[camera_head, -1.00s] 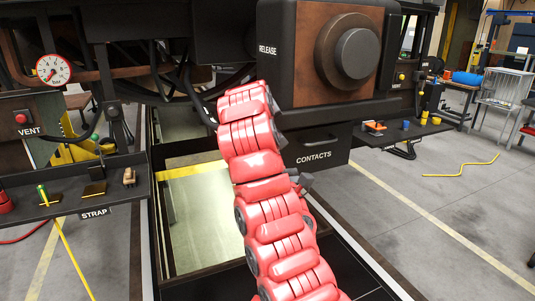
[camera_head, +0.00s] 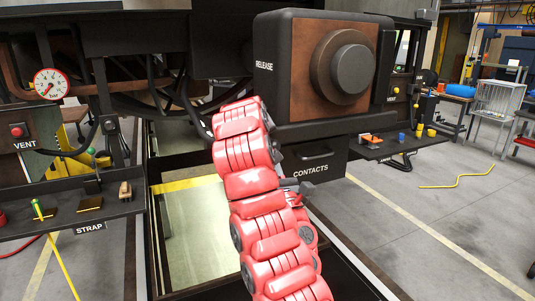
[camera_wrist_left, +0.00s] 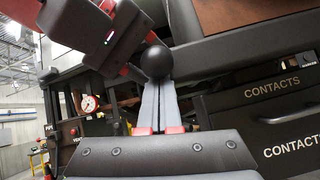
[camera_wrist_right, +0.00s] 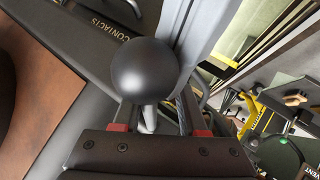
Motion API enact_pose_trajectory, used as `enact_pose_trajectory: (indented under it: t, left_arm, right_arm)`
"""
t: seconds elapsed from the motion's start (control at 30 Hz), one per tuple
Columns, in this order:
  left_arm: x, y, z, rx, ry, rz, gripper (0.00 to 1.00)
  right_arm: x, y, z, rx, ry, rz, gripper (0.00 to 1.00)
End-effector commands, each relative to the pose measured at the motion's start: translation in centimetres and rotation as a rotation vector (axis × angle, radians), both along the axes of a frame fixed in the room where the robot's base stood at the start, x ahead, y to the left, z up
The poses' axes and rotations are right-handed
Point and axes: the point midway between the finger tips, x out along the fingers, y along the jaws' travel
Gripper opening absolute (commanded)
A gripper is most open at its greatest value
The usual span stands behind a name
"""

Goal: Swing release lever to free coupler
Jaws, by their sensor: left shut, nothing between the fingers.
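The release lever's black ball knob (camera_wrist_left: 157,62) stands just beyond my left fingertips in the left wrist view. My left gripper (camera_wrist_left: 159,88) is shut with nothing held; whether it touches the knob is unclear. In the right wrist view the ball knob (camera_wrist_right: 145,70) looms large, with a grey shaft (camera_wrist_right: 149,118) below it. My right gripper (camera_wrist_right: 155,108) has its fingers apart on both sides of that shaft. In the head view the RELEASE label (camera_head: 264,66) is on the dark coupler housing (camera_head: 285,95). My red arm hides the lever and both grippers there.
A CONTACTS drawer (camera_head: 325,160) sits below the housing. A STRAP shelf (camera_head: 125,207) with small tools and a pressure gauge (camera_head: 50,83) are at left. A shelf (camera_head: 400,147) with small parts is at right. A yellow cable (camera_head: 455,182) lies on the open floor.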

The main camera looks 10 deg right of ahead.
Motion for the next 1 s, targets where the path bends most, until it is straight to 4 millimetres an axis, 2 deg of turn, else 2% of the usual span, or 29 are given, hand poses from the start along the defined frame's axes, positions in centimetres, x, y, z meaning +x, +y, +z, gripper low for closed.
enact_pose_trajectory:
  t: [0.53, 1.0]
  left_arm:
    - [0.0, 0.1, 0.1, -0.001, -0.002, 0.001, 0.0]
    - [0.0, 0.1, 0.0, -0.001, 0.001, 0.001, 0.0]
  right_arm:
    - [-0.5, -0.3, 0.5, -0.003, -0.004, -0.008, 0.47]
    - [-5.9, 1.9, 3.7, -0.001, -0.002, -0.003, 0.47]
